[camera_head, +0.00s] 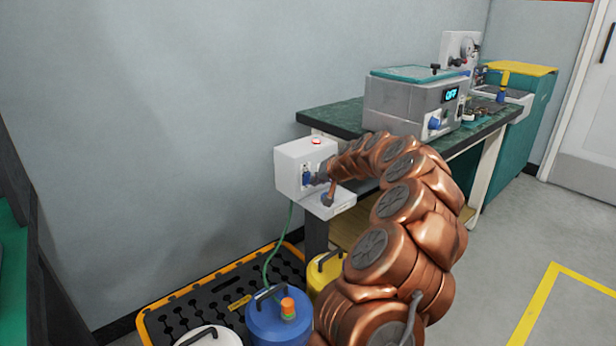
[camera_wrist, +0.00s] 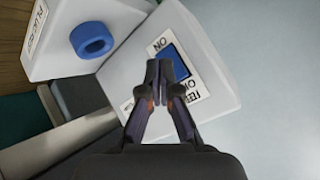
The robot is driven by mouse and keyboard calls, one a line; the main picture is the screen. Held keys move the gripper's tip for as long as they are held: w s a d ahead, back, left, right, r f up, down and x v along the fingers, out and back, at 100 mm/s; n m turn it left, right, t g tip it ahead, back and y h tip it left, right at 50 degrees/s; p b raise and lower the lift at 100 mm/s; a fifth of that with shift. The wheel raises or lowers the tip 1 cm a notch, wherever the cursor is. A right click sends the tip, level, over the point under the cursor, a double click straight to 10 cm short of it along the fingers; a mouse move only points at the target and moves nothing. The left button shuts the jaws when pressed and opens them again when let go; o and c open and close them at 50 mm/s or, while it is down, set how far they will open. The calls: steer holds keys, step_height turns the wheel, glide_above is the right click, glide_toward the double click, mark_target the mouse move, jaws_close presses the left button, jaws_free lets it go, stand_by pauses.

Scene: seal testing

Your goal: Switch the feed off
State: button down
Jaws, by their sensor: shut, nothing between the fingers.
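The feed switch (camera_wrist: 174,62) is a blue rocker on a white plate with "ON" and "FEED" lettering, partly hidden behind my fingertips in the wrist view. It sits on the front of a white box (camera_head: 291,165) beside the bench in the head view. My gripper (camera_wrist: 157,68) is shut and empty, its fingertips in front of the rocker's left part. I cannot tell whether they touch it. In the head view my gripper (camera_head: 313,174) is at the box front. Which way the rocker is tipped is unclear.
A lower white box with a blue round knob (camera_wrist: 92,40) is close by. A machine (camera_head: 400,103) with a display reading "OFF" stands on the green bench. Blue (camera_head: 275,322) and yellow (camera_head: 322,275) canisters stand below, with a green hose (camera_head: 271,254) above them.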

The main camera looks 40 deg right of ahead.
steer(key=shift+w, duration=0.1)
stand_by(0.5)
steer(key=shift+w+r, duration=0.1)
steer(key=shift+w, duration=0.2)
steer(key=shift+w, duration=0.3)
stand_by(0.6)
stand_by(0.4)
steer(key=shift+s, duration=0.75)
steer(key=shift+s+f+b, duration=0.2)
steer(key=shift+s+b, duration=0.3)
steer(key=shift+s, duration=0.75)
steer(key=shift+s+f+b, duration=0.2)
steer(key=shift+s+b, duration=0.3)
steer(key=shift+s, duration=0.7)
